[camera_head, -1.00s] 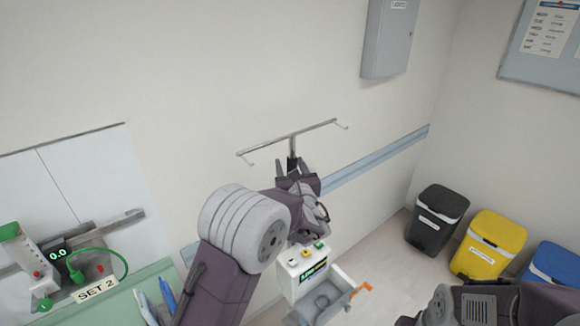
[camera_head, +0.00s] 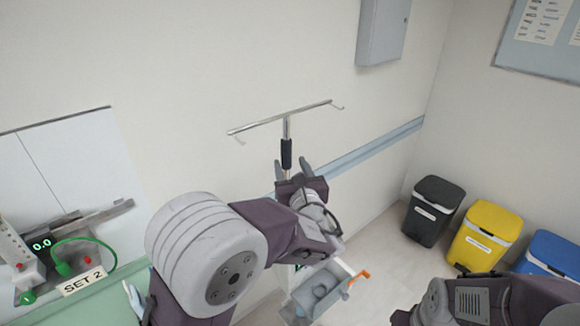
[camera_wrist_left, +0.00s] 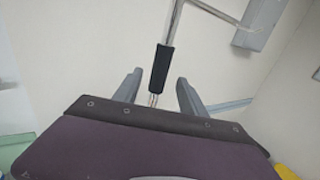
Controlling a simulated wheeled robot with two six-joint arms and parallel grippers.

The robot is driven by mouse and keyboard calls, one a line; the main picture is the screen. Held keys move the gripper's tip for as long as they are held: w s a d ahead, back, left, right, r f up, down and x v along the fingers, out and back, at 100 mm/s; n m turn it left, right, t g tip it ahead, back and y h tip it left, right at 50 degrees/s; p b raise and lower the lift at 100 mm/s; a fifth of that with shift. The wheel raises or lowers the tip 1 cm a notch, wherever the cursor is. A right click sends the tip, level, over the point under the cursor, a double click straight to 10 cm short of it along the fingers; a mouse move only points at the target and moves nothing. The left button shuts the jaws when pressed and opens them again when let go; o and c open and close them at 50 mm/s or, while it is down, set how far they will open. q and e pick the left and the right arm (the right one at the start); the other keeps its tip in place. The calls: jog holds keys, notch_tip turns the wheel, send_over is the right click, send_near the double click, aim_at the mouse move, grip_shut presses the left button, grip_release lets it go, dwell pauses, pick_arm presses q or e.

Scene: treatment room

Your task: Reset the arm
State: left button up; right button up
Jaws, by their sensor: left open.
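My left gripper (camera_head: 292,169) is open, with its two grey fingers apart and pointing up toward the wall. In the head view the black grip (camera_head: 286,154) of a metal pole stands just beyond the fingers. In the left wrist view the grip (camera_wrist_left: 162,68) shows between my open fingers (camera_wrist_left: 156,88), and neither finger appears to touch it. The pole's crossbar (camera_head: 285,117) has hooks at its ends. Part of my right arm shows at the lower right, but its gripper is out of view.
A white device with a grey tray (camera_head: 303,296) and orange clamp is partly hidden below my left arm. At left, a green surface (camera_head: 100,300) holds a SET 2 label (camera_head: 82,284). Black (camera_head: 433,211), yellow (camera_head: 484,235) and blue (camera_head: 550,262) bins stand at right. A grey box (camera_head: 384,30) hangs on the wall.

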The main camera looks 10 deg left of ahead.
pick_arm(q)
jog(key=s+a+f+n+g+b, duration=0.1)
jog(key=s+a+f+n+g, duration=0.35)
jog(key=f, duration=0.25)
jog(key=s+a+f+n+g+b, duration=0.2)
jog(key=s+a+f+n+g, duration=0.3)
jog(key=f, duration=0.3)
jog(key=s+a+f+n+g+b, duration=0.1)
jog(key=s+a+f+n+g, duration=0.2)
jog(key=s+f+n, duration=0.3)
jog(key=s+d+f+n+g+h+b, duration=0.2)
jog(key=s+d+f+n+h, duration=0.5)
jog(key=n, duration=0.9)
jog(key=s+d+f+b, duration=0.1)
jog(key=s+f, duration=0.2)
jog(key=f, duration=0.1)
jog(key=shift+f+g+h, duration=0.35)
jog(key=shift+h, duration=0.05)
jog(key=shift+o, duration=0.5)
jog(key=shift+s+d, duration=0.1)
jog(key=shift+s, duration=0.05)
